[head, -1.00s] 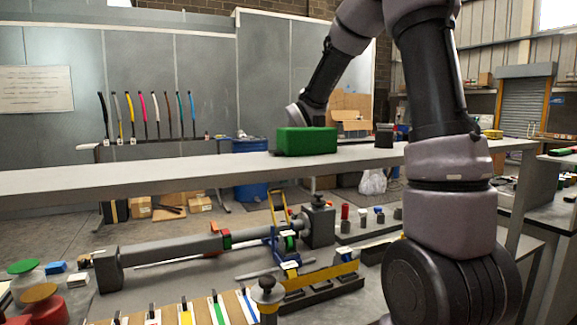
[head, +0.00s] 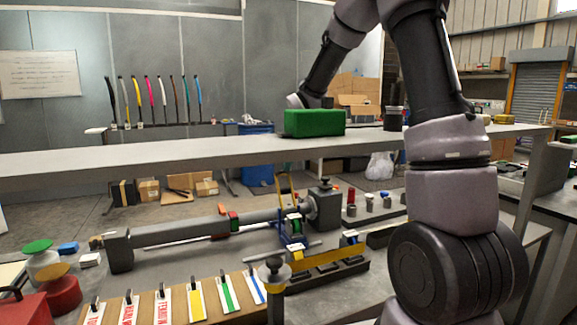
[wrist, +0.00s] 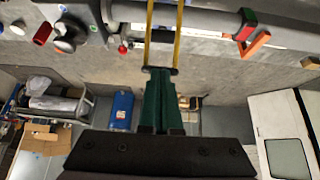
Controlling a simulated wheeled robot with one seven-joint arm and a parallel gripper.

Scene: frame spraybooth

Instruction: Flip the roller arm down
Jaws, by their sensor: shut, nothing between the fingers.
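The roller arm is a yellow two-bar frame. In the wrist view its bars (wrist: 178,38) run down from the top to a dark crossbar. My gripper (wrist: 159,82) shows there with its dark green fingers together and empty. The fingertips are at the crossbar end; I cannot tell whether they touch it. In the head view the yellow roller arm (head: 283,188) stands up from a blue bracket (head: 291,227) on the long grey tube (head: 185,231).
A grey end block (head: 324,209) and small coloured knobs stand right of the roller arm. Several coloured strips (head: 196,301) lie on the bench in front.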

